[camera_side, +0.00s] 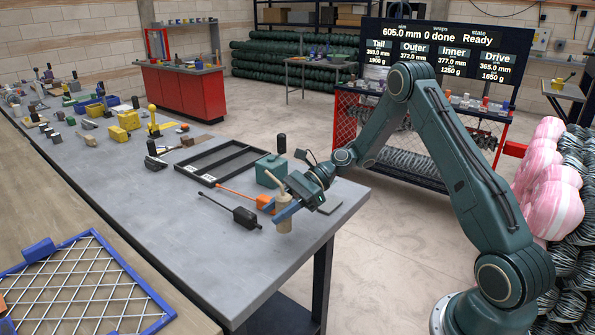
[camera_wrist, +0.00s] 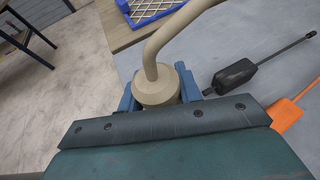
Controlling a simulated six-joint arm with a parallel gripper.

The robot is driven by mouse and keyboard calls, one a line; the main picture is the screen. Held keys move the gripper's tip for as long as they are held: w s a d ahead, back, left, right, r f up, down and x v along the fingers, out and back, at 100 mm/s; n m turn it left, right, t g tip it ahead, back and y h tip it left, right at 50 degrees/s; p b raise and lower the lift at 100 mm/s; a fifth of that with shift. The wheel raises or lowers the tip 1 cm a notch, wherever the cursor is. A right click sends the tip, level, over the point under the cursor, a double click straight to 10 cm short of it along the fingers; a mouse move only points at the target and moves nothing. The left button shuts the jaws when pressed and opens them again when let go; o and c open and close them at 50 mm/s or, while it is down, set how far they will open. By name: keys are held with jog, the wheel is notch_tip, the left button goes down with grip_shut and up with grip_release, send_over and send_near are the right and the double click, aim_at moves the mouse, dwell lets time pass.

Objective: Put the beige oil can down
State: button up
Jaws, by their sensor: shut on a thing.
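The beige oil can (camera_side: 284,219) has a rounded body and a long bent spout. It stands upright near the front right corner of the grey workbench (camera_side: 215,271). My gripper (camera_side: 285,211) has its blue fingers shut around the can's body. In the wrist view the can (camera_wrist: 157,88) sits between the blue fingers (camera_wrist: 158,93), its spout curving up to the right. Whether the can's base touches the bench top is hard to tell.
A black tool with a thin rod (camera_side: 245,216) and an orange tool (camera_side: 262,201) lie close left of the can. A teal box (camera_side: 270,171) and a black frame tray (camera_side: 222,162) stand behind. Bare bench top lies in front and left; the bench edge is close at right.

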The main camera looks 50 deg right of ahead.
aim_at(280, 230)
jog(key=shift+f, duration=1.85)
jog(key=shift+f, duration=0.15)
jog(key=o, duration=1.1)
jog(key=shift+d, duration=0.1)
jog(key=v, duration=1.3)
jog(key=shift+s+d, duration=0.2)
jog(key=shift+d, duration=0.1)
